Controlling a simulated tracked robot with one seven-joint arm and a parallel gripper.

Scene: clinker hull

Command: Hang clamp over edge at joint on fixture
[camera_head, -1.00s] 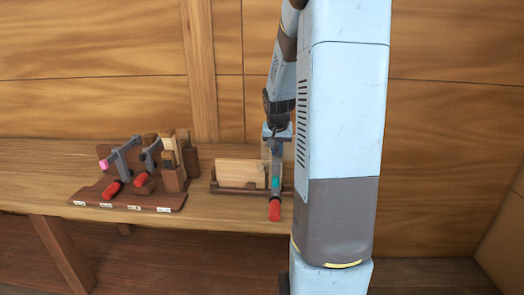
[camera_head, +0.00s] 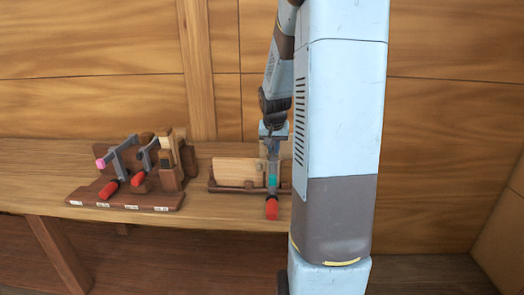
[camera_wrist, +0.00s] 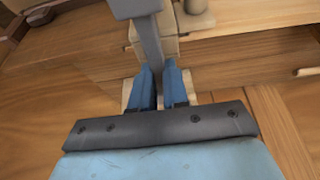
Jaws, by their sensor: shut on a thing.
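My gripper (camera_head: 272,135) is shut on a grey clamp; in the wrist view my blue fingers (camera_wrist: 159,75) pinch its grey bar (camera_wrist: 152,40). The clamp hangs with its teal part (camera_head: 272,181) and red handle (camera_head: 271,208) pointing down. It is in front of the right part of the fixture (camera_head: 225,188), a dark base holding pale boards (camera_head: 236,171) on edge. Pale wood also shows right behind the bar in the wrist view. I cannot tell whether the clamp touches the fixture or hangs over its edge. My arm hides the fixture's right end.
A dark rack (camera_head: 120,198) with other clamps, red handles and wooden blocks stands to the left on the wooden bench (camera_head: 40,185). A narrow gap separates it from the fixture. A planked wall (camera_head: 90,110) rises behind. The bench left of the rack is clear.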

